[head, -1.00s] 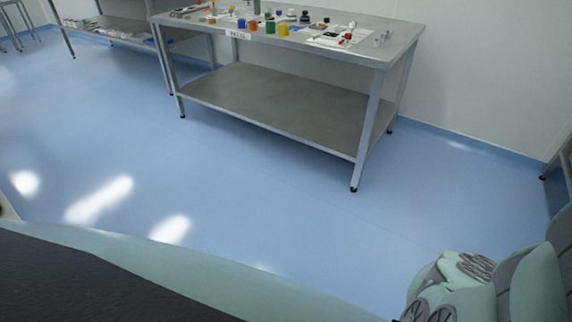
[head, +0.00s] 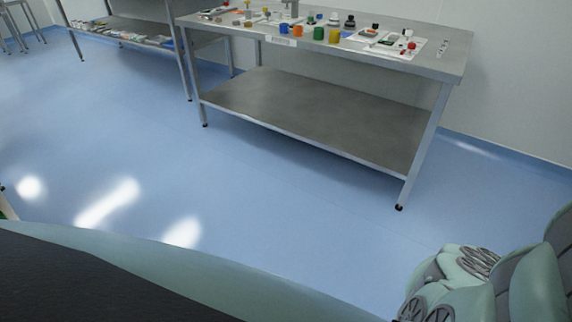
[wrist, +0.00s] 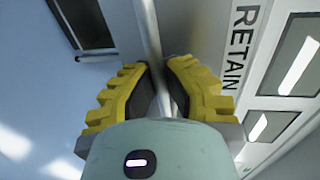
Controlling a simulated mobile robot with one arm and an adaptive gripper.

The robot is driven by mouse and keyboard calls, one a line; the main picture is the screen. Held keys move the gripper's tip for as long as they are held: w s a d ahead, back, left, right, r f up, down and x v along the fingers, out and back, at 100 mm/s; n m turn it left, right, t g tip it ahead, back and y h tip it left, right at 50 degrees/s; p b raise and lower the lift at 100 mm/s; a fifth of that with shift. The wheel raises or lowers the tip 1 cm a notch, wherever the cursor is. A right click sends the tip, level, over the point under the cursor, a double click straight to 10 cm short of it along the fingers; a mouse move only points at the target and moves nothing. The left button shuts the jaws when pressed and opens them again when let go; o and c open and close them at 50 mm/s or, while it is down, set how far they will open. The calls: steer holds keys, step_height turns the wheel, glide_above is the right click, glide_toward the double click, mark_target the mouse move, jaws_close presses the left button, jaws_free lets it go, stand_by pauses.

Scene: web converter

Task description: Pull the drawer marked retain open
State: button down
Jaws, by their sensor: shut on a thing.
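In the wrist view, my gripper (wrist: 158,84) has its two yellow ridged fingers closed on a grey bar handle (wrist: 148,30), one finger on each side. The handle runs from the top of the picture down between the fingers. A pale drawer front (wrist: 205,25) lies just right of the handle and bears the RETAIN label (wrist: 236,48). How far the drawer stands out cannot be told from this view. The head view shows neither the drawer nor the gripper; part of my own arm is at the lower right.
In the head view, a steel table (head: 440,62) holds several small coloured containers, with a lower shelf (head: 320,115) beneath. Another bench (head: 150,30) stands at the upper left. The blue floor (head: 270,190) between my body and the table is clear.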

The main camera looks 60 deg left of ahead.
steer(key=shift+a, duration=0.35)
steer(key=shift+d, duration=0.1)
steer(key=c, duration=1)
jaws_free()
steer(key=shift+v, duration=6.05)
steer(key=shift+s, duration=0.1)
